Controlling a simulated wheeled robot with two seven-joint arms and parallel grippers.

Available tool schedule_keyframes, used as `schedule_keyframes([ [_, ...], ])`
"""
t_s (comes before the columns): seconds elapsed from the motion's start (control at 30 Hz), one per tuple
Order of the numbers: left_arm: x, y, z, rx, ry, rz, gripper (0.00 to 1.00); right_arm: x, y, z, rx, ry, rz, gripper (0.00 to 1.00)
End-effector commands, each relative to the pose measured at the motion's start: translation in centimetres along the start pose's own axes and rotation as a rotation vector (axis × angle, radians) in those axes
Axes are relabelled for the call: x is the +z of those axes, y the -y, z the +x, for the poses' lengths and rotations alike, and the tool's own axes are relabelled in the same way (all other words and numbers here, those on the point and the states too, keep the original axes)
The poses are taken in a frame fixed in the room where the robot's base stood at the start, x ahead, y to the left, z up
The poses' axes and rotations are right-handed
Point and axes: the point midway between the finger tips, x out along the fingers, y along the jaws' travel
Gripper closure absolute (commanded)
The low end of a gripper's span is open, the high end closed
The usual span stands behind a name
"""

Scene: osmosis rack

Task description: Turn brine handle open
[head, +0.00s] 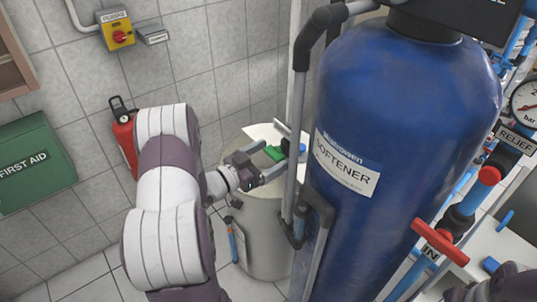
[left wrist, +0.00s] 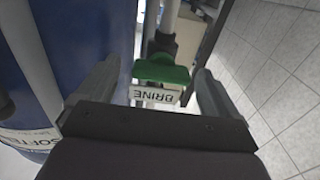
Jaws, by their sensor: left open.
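The green brine handle (head: 274,153) is beside the blue softener tank in the head view, above the pale brine tank (head: 262,215). In the left wrist view the green handle (left wrist: 161,73) is near the middle, with a white BRINE tag (left wrist: 156,95) at it. My left gripper (head: 268,164) is open at the handle. In the wrist view its two fingers (left wrist: 150,90) stand apart, one on each side of the handle, with gaps visible. The right gripper is not seen; only a small part of my right arm shows at the lower right of the head view.
The large blue softener tank (head: 400,120) stands right of the handle, with grey pipes (head: 294,130) running down beside it. A red IN valve handle (head: 440,243) and a RELIEF gauge (head: 525,95) are at the right. A red extinguisher (head: 124,135) hangs on the tiled wall.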

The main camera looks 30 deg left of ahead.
Motion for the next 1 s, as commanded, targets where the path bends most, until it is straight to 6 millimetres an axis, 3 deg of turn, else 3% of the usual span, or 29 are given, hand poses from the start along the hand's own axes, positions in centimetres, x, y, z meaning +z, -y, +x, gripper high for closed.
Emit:
schedule_keyframes([
  [0.27,0.0,0.0,0.2,-0.001,0.000,0.000,0.06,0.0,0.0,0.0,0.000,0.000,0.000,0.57],
  [0.43,0.0,0.0,0.2,-0.001,0.001,0.000,0.62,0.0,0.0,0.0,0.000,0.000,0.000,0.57],
  [0.73,-0.1,0.0,0.1,0.000,0.001,-0.024,0.62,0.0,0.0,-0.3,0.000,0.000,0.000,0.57],
  [1.0,-0.2,0.0,0.1,-0.001,0.003,-0.170,0.62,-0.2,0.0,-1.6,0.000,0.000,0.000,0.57],
])
